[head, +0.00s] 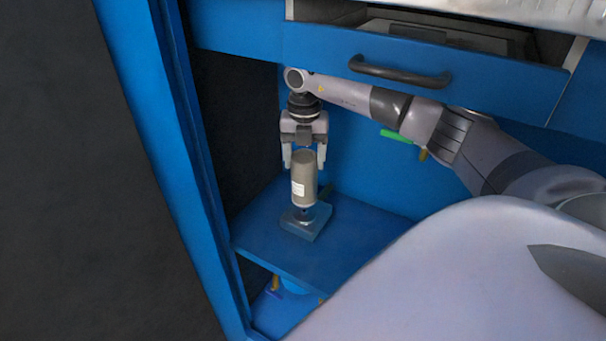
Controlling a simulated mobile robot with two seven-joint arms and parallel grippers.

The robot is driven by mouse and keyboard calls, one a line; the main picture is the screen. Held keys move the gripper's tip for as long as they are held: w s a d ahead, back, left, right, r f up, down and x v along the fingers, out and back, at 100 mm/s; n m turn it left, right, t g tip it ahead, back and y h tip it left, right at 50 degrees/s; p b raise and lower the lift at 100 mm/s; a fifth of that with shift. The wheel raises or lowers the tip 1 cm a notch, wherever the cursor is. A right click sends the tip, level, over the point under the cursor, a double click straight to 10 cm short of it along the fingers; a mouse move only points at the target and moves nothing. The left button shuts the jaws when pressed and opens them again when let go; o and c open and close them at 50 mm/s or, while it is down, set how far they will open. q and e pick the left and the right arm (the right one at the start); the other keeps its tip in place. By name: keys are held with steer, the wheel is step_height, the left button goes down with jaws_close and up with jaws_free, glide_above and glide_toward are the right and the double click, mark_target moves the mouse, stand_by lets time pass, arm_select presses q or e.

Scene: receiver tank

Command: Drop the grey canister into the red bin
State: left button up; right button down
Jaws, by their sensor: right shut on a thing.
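The grey canister (303,190) is upright inside the blue cabinet, with a white label on its side. My right gripper (304,161) points down from above and is shut on the canister's upper part, one finger on each side. The canister is over a small blue block (306,221) with a dark round part on top. I cannot tell whether its base touches that part. The red bin is not in view. My left gripper is not in view.
The block sits on a blue shelf (352,238). An open drawer (430,75) with a dark handle (400,73) hangs above my right arm. A blue upright (180,150) borders the left. A green part (396,136) is on the back wall.

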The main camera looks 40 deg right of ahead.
steer(key=shift+r+p, duration=0.4)
steer(key=shift+r, duration=0.55)
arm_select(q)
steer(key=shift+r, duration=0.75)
arm_select(e)
steer(key=shift+f, duration=0.1)
